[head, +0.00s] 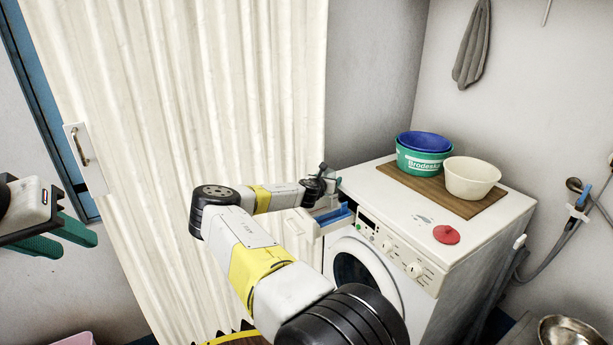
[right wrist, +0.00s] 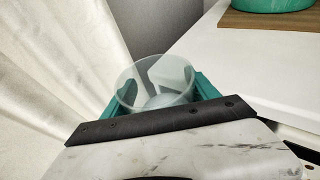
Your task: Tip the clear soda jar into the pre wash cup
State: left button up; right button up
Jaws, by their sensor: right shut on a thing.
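The clear soda jar (right wrist: 155,84) is see-through and stands between the teal fingers of my right gripper (right wrist: 157,98) in the right wrist view. I look through its round rim; how much is inside I cannot tell. In the head view my right gripper (head: 326,182) is at the washing machine's front left top corner, just above the pulled-out detergent drawer (head: 334,216) with its blue insert. The jar is not clear to see there, and the pre wash cup cannot be told apart in the drawer. My left gripper (head: 68,236) is open and empty at the left edge.
The white washing machine (head: 458,262) carries a wooden board (head: 402,182) with a green tub (head: 421,165), a blue bowl (head: 425,141) and a cream bowl (head: 471,178). A red object (head: 446,234) lies near its front edge. A pale curtain (head: 225,100) hangs behind my arm.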

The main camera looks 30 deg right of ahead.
jog(key=shift+a+f, duration=0.1)
jog(key=shift+f, duration=0.1)
jog(key=shift+s+r+n+g, duration=0.25)
jog(key=shift+r+n+g, duration=0.15)
jog(key=shift+n, duration=0.4)
jog(key=shift+s+d+r+n+g+h, duration=0.15)
jog(key=shift+d+r+n+g+h, duration=0.25)
jog(key=shift+n, duration=0.3)
jog(key=shift+a+f, duration=0.1)
jog(key=shift+f, duration=0.05)
jog(key=shift+s+n+h, duration=0.1)
jog(key=shift+n+h, duration=0.3)
jog(key=shift+n, duration=0.4)
